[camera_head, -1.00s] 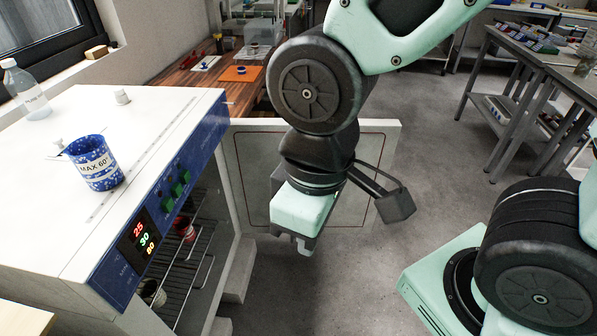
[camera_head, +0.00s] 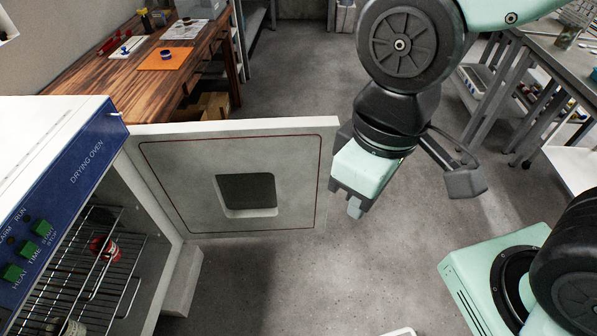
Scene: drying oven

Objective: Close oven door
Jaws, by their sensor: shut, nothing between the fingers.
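The oven door (camera_head: 290,170) stands wide open. It is a white panel with a dark square window and a red line around its inner face, hinged at the oven's far front edge. The drying oven (camera_head: 62,165) is at the left, white with a blue control panel, its inside open to view. My gripper (camera_head: 355,208) is at the right of the door's free edge, pointing down, with its fingers shut and empty. In the picture its body is close to that edge; I cannot tell whether they touch.
Inside the oven are wire racks (camera_head: 75,270) with a red-and-white container (camera_head: 104,249) on one. A wooden bench (camera_head: 105,75) stands behind the door. A grey table (camera_head: 560,75) is at the right. The floor (camera_head: 270,280) in front of the door is clear.

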